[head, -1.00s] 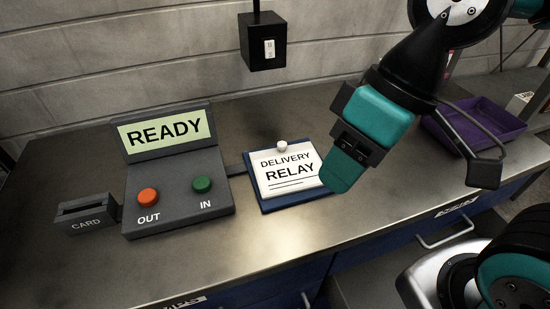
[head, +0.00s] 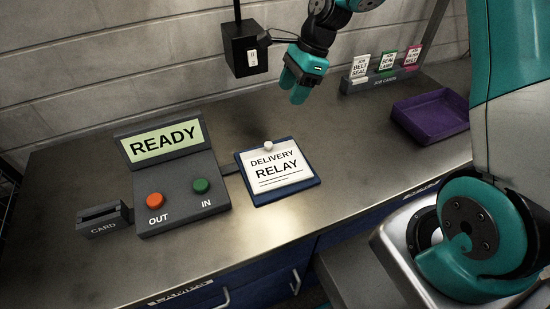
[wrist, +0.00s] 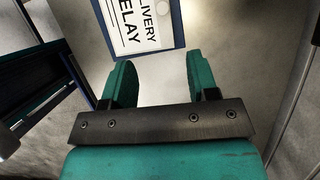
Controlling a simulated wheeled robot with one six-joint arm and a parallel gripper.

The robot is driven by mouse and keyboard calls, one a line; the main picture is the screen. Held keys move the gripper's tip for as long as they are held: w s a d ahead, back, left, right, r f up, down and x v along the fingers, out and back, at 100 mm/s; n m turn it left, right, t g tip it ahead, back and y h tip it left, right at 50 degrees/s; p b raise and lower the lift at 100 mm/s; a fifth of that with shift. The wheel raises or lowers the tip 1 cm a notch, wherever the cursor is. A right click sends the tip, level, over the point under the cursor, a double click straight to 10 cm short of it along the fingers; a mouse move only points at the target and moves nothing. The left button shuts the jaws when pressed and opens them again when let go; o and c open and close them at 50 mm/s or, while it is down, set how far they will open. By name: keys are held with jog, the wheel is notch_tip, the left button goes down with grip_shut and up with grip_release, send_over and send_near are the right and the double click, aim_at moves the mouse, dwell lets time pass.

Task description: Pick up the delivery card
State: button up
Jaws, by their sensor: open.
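The delivery card (head: 283,174) is white, reads "DELIVERY RELAY", and lies on a blue board (head: 262,200) on the counter. A small white knob (head: 268,146) sits at its top edge. My gripper (head: 295,92) is above the counter, behind and slightly right of the card in the head view, apart from it. In the wrist view my gripper (wrist: 160,75) has its two teal fingers spread with nothing between them. The card (wrist: 137,25) shows there beyond the fingertips, partly cut off by the frame's top edge.
A grey console (head: 182,222) with a "READY" screen, an orange OUT button and a green IN button stands left of the card. A card slot (head: 103,226) is further left. A purple tray (head: 432,118) and a job card rack (head: 385,82) are at right.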

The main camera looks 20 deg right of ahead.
jog(key=p, duration=0.3)
send_over(268, 144)
jog(key=d, duration=0.2)
jog(key=f, duration=1)
jog(key=shift+s+f, duration=0.2)
jog(key=shift+d+p+x, duration=0.15)
jog(key=shift+p+x, duration=0.35)
jog(key=shift+x, duration=0.95)
jog(key=shift+d+p+x, duration=0.2)
jog(key=shift+p+x, duration=0.3)
jog(key=shift+x, duration=0.95)
jog(key=shift+w+f, duration=0.1)
jog(key=shift+f, duration=0.05)
grip_shut()
